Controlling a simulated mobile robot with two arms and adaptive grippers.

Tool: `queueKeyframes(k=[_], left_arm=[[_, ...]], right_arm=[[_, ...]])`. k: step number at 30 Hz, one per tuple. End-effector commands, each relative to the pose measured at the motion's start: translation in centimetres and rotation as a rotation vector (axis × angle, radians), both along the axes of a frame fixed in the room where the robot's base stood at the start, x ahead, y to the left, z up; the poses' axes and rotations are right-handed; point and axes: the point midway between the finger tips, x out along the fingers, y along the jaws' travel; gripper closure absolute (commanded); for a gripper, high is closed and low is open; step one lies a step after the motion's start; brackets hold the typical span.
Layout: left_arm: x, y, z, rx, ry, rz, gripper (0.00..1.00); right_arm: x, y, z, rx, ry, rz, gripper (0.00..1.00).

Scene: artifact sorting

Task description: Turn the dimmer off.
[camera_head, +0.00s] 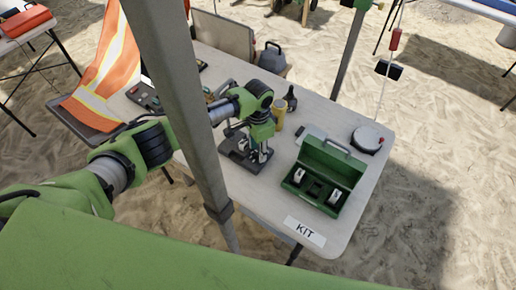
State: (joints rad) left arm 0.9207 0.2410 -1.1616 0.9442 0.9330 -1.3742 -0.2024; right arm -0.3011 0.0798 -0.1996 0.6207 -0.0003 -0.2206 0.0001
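A dark instrument that looks like a microscope (235,155) stands on the white table (290,225), with a flat dark base. My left gripper (260,157) points down over the right side of this base. The gripper and wrist hide much of the instrument. The dimmer itself is too small or hidden to make out. The fingertips are small and dark against the base, so I cannot tell whether they are apart or touching anything. My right gripper is not in view.
An open green case (326,172) with pale items inside stands right of the instrument, behind a KIT label (305,231). A yellow cylinder (279,112), a dark bottle (291,98) and a round white device (367,139) stand farther back. A grey pole (185,100) crosses the view in front.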

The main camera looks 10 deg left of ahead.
Motion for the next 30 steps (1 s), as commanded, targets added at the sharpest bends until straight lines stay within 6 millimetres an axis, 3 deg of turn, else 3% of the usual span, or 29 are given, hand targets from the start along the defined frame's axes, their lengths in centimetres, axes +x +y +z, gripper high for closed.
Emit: queueKeyframes(k=[1, 4, 17, 30], left_arm=[[0.0, 0.0, 0.0, 0.0, 0.0, 0.0, 0.75], [0.0, 0.0, 0.0, 0.0, 0.0, 0.0, 1.0], [-0.1, 0.0, 0.1, 0.0, 0.001, 0.051, 1.0], [-0.1, -0.1, 0.3, 0.0, 0.004, 0.386, 1.0]], right_arm=[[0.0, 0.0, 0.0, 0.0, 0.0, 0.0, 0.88], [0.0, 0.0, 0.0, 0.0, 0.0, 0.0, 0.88], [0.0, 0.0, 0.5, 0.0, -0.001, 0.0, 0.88], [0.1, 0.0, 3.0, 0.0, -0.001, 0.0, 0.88]])
